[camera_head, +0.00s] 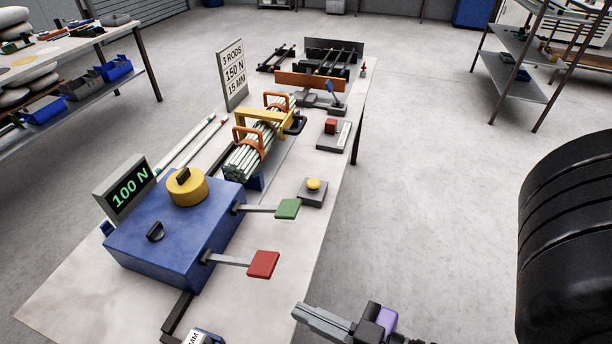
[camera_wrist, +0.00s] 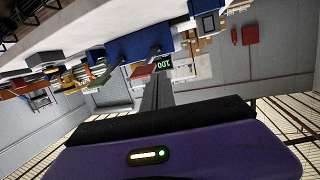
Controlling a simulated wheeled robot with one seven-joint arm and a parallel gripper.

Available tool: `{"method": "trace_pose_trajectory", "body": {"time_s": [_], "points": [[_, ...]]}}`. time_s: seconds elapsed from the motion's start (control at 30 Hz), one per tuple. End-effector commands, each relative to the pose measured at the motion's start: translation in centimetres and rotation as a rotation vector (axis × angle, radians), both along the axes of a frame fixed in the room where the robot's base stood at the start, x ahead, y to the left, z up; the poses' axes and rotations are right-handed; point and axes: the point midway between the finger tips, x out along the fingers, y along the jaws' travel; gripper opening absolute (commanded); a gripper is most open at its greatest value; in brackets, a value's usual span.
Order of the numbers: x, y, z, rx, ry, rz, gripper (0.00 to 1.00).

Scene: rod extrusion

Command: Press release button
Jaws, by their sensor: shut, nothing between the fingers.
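A yellow round button (camera_head: 314,184) sits on a small dark grey box on the table, right of the green lever. A red block-like button (camera_head: 331,126) stands on a grey base farther back; which one is the release button I cannot tell. My gripper (camera_head: 299,311) is at the bottom of the head view, off the table's right edge, shut and empty, well apart from both buttons. In the tilted wrist view its closed fingers (camera_wrist: 157,88) point toward the table.
A blue machine (camera_head: 165,235) carries a green lever (camera_head: 288,208), a red lever (camera_head: 263,264), a yellow knob (camera_head: 187,188) and a display (camera_head: 127,189) reading 100 N. Bundled rods (camera_head: 258,145) lie in an orange-handled holder. A sign (camera_head: 232,74) reads 3 RODS, 150 N, 15 MM.

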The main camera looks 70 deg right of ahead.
Motion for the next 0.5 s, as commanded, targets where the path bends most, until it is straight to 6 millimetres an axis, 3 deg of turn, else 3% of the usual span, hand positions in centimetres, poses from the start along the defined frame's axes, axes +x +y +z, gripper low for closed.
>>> {"method": "trace_pose_trajectory", "body": {"time_s": [0.03,0.2,0.5], "points": [[1.8,-1.8,1.5,0.004,-0.04,-0.069,0.0],[6.3,-7.9,3.6,0.036,-0.113,-0.258,0.0],[11.7,-19.0,3.4,0.202,-0.076,-0.475,0.0]]}}
